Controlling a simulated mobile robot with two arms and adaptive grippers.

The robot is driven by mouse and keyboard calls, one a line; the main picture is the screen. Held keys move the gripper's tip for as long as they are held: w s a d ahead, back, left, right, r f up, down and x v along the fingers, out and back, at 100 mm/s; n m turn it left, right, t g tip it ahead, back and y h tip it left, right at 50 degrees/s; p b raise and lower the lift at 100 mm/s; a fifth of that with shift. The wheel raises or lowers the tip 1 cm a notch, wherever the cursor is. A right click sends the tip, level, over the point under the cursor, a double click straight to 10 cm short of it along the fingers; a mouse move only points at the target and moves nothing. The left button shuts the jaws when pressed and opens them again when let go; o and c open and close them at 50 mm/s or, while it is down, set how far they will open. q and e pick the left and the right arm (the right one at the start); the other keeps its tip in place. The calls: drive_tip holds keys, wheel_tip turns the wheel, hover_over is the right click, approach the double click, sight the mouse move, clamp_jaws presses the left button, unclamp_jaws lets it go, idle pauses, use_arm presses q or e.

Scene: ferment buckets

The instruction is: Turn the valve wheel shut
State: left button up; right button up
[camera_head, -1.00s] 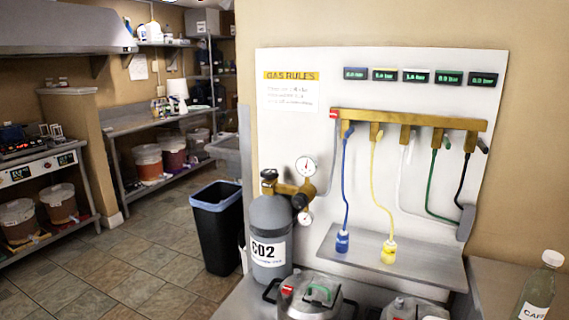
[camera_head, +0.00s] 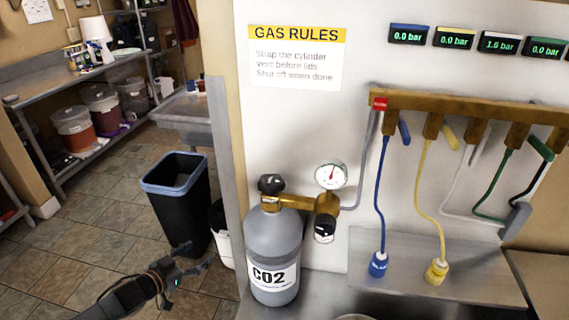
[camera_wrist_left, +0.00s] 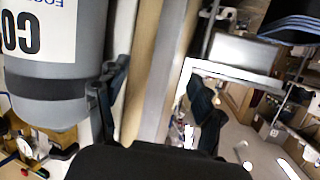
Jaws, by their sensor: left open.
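The valve wheel (camera_head: 271,184) is a black knob on top of the grey CO2 cylinder (camera_head: 272,240), which stands upright against the white panel. A brass regulator (camera_head: 322,202) with a round gauge (camera_head: 330,174) joins the valve at its right. My left gripper (camera_head: 196,256) is open and empty, left of the cylinder and lower than the wheel, apart from both. My right gripper is not in view.
A black bin (camera_head: 178,205) with a blue rim stands behind my left gripper. A grey post (camera_head: 224,180) stands left of the cylinder. A brass manifold (camera_head: 460,108) with coloured hoses hangs right of it, above a metal shelf (camera_head: 400,275). The tiled floor at left has free room.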

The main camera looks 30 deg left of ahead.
use_arm(q)
drive_tip(key=w+d+r+m+t+h+p, duration=0.15)
drive_tip(key=d+r, duration=0.25)
drive_tip(key=r, duration=0.4)
drive_tip(key=w+d+r+m+h, duration=0.1)
drive_tip(key=w+d+r+h, duration=0.2)
drive_tip(key=r, duration=0.6)
drive_tip(key=m+h, duration=0.2)
drive_tip(key=h, duration=0.2)
approach(280, 177)
drive_tip(key=p+x, duration=0.2)
drive_tip(key=x, duration=0.8)
drive_tip(key=shift+w+f+p, duration=0.1)
drive_tip(key=shift+f+p, duration=0.05)
drive_tip(key=shift+p, duration=0.25)
drive_tip(key=shift+w+d+f, duration=0.1)
drive_tip(key=shift+w+d, duration=0.25)
drive_tip(key=shift+w, duration=0.15)
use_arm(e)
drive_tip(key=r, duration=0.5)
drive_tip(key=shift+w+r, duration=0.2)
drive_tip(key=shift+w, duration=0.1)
use_arm(q)
drive_tip(key=c, duration=1)
drive_tip(key=shift+w+d, duration=0.1)
drive_tip(key=shift+c, duration=0.4)
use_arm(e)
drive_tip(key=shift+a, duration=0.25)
